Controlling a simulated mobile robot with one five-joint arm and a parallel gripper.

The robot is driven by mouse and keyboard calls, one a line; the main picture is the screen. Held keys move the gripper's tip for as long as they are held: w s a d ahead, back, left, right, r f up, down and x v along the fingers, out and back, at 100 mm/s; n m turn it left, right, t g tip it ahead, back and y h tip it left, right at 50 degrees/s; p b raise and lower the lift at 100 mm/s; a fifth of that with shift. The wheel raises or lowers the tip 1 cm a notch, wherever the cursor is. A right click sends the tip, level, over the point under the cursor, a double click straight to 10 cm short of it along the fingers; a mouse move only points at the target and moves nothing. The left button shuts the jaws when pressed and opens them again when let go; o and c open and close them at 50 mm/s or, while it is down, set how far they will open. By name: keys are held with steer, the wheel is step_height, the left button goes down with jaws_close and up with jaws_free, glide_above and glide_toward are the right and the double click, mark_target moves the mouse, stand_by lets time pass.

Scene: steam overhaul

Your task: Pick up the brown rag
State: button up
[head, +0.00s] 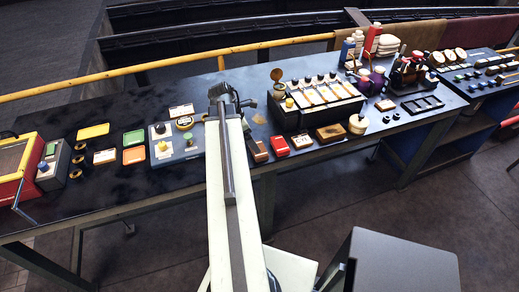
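I cannot pick out the brown rag with certainty. A brown cloth (420,37) hangs over the yellow rail behind the bench at the right, and a darker reddish-brown cloth (480,31) hangs beside it. A small flat tan patch (259,119) lies on the bench just right of my gripper; it is too small to tell what it is. My gripper (222,93) is over the back middle of the dark bench (120,185), far left of the hanging cloths. It is dark and seen from behind my arm, so its fingers and anything between them are unclear.
A black console with a row of switches (315,100) stands right of my gripper. Bottles (373,40) and a tool caddy (409,70) stand farther right. Coloured cards and a blue panel (177,143) lie left. A grey box (390,262) stands in front. The yellow rail (100,80) runs behind.

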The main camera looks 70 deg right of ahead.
steer(key=b+x, duration=0.2)
steer(key=x, duration=0.1)
steer(key=shift+w+a+b, duration=0.1)
steer(key=shift+w+b, duration=0.05)
steer(key=shift+b, duration=0.2)
steer(key=b+x, duration=0.4)
steer(key=x, duration=0.1)
steer(key=shift+f+b, duration=0.1)
steer(key=shift+b, duration=0.3)
steer(key=shift+r, duration=0.2)
steer(key=c, duration=1.2)
